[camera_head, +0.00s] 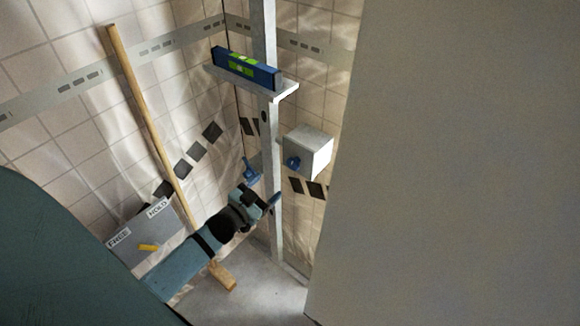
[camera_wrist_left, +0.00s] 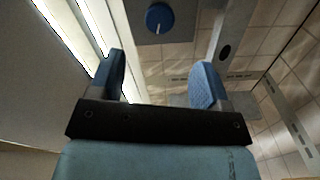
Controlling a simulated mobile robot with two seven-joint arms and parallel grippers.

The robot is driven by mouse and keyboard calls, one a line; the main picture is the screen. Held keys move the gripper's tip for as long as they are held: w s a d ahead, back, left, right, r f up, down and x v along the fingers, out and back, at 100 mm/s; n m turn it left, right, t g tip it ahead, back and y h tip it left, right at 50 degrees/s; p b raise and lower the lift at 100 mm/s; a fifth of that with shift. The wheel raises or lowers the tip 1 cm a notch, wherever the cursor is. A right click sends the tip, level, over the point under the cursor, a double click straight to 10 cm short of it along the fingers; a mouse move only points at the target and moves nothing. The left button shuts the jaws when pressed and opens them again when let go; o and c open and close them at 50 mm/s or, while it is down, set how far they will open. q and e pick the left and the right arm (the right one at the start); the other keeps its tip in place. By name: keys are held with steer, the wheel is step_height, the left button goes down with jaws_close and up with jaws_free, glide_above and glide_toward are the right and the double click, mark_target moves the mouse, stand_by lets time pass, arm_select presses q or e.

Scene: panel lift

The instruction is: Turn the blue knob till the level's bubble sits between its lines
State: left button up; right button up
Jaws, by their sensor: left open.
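The blue knob (camera_head: 293,162) sticks out of the front of a pale box (camera_head: 311,146) beside the metal post. It also shows in the left wrist view (camera_wrist_left: 159,17), at the top, with a white mark on its face. The blue level (camera_head: 245,68) with green vials lies on a pale shelf (camera_head: 287,90) higher on the post; its bubble is too small to read. My left gripper (camera_head: 263,186) is open and empty, below and left of the knob, apart from it. In the left wrist view its two blue fingers (camera_wrist_left: 162,80) are spread, with the knob beyond them. My right gripper is not in view.
A large plain panel (camera_head: 450,160) fills the right side. A wooden pole (camera_head: 150,120) leans at the left. A grey box marked FREE and HOLD (camera_head: 170,229) with a yellow lever (camera_head: 149,247) stands behind my left arm. The post (camera_head: 275,150) runs close beside my gripper.

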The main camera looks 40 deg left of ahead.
mark_target(291, 166)
arm_select(q)
steer(key=w, duration=0.7)
steer(key=w+d, duration=0.1)
steer(key=w, duration=0.3)
steer(key=shift+f+p, duration=0.1)
steer(key=shift+p, duration=0.3)
steer(key=c, duration=0.9)
